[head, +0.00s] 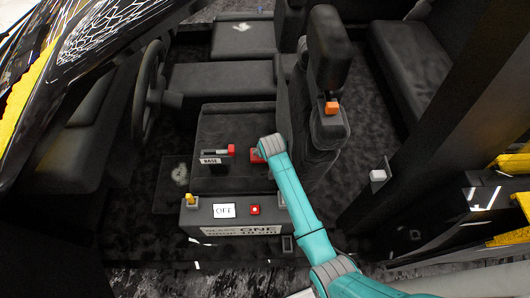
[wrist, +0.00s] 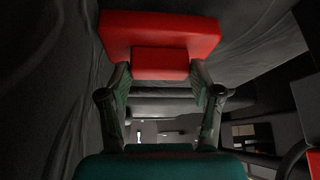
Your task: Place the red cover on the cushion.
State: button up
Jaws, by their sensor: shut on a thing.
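The red cover (wrist: 160,30) is a wide flat piece with a smaller block, and my gripper (wrist: 160,68) is shut on that block in the wrist view. In the head view a bit of the red cover (head: 257,157) shows at the left of my gripper (head: 268,148), the rest hidden by it. My gripper is over the right side of a dark padded block (head: 222,122), which may be the cushion; several dark cushioned surfaces look alike. I cannot tell whether the cover touches it.
A red-ended lever (head: 231,150) labelled BASE stands just left of my gripper. A grey box (head: 268,215) with an OFF display, a red button (head: 254,210) and a yellow knob (head: 191,199) is in front. A seat back (head: 318,110) rises close on the right. A steering wheel (head: 149,90) is at left.

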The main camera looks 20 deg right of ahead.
jog(key=shift+f, duration=1.05)
jog(key=o, duration=1.1)
jog(key=shift+f, duration=0.1)
jog(key=shift+o, duration=0.2)
jog(key=v, duration=1.2)
